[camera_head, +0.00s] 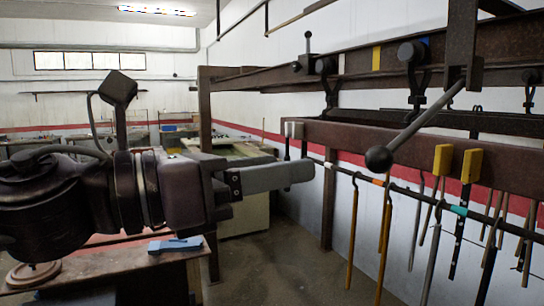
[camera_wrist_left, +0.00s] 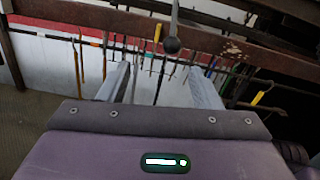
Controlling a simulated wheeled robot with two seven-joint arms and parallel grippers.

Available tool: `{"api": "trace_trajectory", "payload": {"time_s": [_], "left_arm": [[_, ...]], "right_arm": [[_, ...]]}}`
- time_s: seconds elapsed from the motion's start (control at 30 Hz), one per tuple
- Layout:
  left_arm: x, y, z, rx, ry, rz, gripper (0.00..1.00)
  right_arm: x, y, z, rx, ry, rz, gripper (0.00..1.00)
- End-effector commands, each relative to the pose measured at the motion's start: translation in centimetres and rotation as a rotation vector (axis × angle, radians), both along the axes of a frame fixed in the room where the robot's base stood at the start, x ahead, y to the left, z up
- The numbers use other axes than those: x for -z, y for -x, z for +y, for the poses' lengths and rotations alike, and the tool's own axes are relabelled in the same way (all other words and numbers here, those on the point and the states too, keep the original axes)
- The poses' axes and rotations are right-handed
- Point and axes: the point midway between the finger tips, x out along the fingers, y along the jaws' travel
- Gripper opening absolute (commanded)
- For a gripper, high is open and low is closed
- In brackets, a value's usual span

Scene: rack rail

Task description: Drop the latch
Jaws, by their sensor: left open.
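The latch looks to be a grey lever arm (camera_head: 428,124) ending in a dark ball knob (camera_head: 378,158). It slopes down to the left from a rusty bracket (camera_head: 463,72) on the rack. My left gripper (camera_head: 303,173) comes in from the left, its fingers pointing right, with a gap to the knob. In the left wrist view the two fingers are spread and empty (camera_wrist_left: 160,82). The knob (camera_wrist_left: 172,45) shows above and beyond them, between their lines, not touched. My right gripper is not in view.
A rusty lower beam (camera_head: 350,138) and a rail (camera_head: 345,170) hung with several long tools run below the lever. Trolley hooks (camera_head: 415,75) hang from the upper rail. A blue item (camera_head: 175,245) lies on a bench at left.

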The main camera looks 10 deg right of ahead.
Motion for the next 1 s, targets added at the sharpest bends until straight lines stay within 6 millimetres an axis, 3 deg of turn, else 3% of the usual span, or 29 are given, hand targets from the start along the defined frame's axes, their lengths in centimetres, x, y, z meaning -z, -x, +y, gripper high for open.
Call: {"api": "trace_trajectory", "payload": {"time_s": [0.13,0.37,0.87,1.0], "left_arm": [[-0.2,2.2,-0.2,0.007,-0.079,-0.107,0.58],[-0.2,2.2,-1.0,0.01,-0.086,-0.116,0.58],[-0.4,-0.3,-8.1,0.011,-0.086,-0.112,0.58],[0.0,-1.1,-10.2,0.01,-0.083,-0.113,0.58]], "right_arm": [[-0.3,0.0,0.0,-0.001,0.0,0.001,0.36],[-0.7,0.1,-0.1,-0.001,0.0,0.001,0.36],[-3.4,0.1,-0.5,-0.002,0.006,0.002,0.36],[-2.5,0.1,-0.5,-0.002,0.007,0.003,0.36]]}}
